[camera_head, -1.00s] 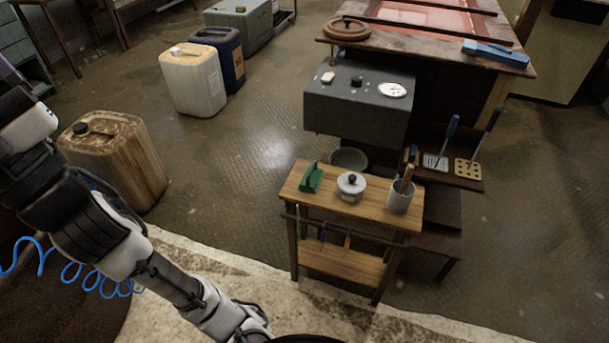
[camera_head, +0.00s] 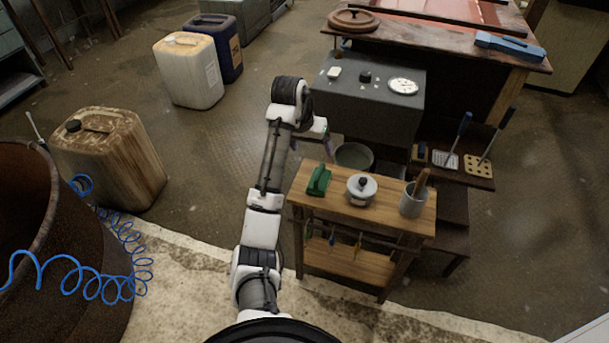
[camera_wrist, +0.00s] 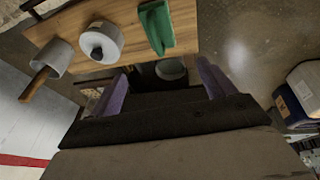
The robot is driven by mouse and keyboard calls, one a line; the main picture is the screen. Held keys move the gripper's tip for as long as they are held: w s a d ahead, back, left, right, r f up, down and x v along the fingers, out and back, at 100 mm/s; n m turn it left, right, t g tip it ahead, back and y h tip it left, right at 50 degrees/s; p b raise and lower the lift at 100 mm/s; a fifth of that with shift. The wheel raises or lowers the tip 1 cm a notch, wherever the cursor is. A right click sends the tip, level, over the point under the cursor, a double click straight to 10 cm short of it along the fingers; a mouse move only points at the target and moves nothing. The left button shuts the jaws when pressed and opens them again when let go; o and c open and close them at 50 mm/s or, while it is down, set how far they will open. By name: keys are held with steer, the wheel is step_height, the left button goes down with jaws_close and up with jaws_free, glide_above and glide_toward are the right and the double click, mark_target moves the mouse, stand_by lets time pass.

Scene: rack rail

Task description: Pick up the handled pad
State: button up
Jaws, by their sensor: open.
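The handled pad (camera_head: 319,181) is green with a raised grip. It stands at the left end of the small wooden table's top. It also shows near the top of the wrist view (camera_wrist: 157,27). My gripper shows in the wrist view (camera_wrist: 163,82) as two purple fingers set wide apart, with nothing between them but background beyond. In the head view my arm reaches up left of the table, and its end (camera_head: 318,135) is above and behind the pad, apart from it. The fingers are barely visible there.
On the same wooden table (camera_head: 335,199), a white lidded pot (camera_head: 361,188) stands right of the pad, and a grey crock (camera_head: 411,201) holds a wooden handle. Tools hang from a rail below. A green bowl (camera_head: 354,156) and grey box (camera_head: 367,97) are behind.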

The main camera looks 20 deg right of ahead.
mark_target(319, 173)
steer(key=x, duration=0.5)
steer(key=s+p+x, duration=0.1)
steer(key=x, duration=0.2)
steer(key=shift+f, duration=0.15)
steer(key=shift+a+p+x, duration=0.15)
steer(key=shift+p+x, duration=0.25)
steer(key=shift+x, duration=1.15)
steer(key=shift+a+p+x, duration=0.15)
steer(key=shift+p+x, duration=0.2)
steer(key=shift+x, duration=1.2)
steer(key=shift+w, duration=0.15)
steer(key=c, duration=1.1)
step_height(319, 173, up, 20)
steer(key=b, duration=0.1)
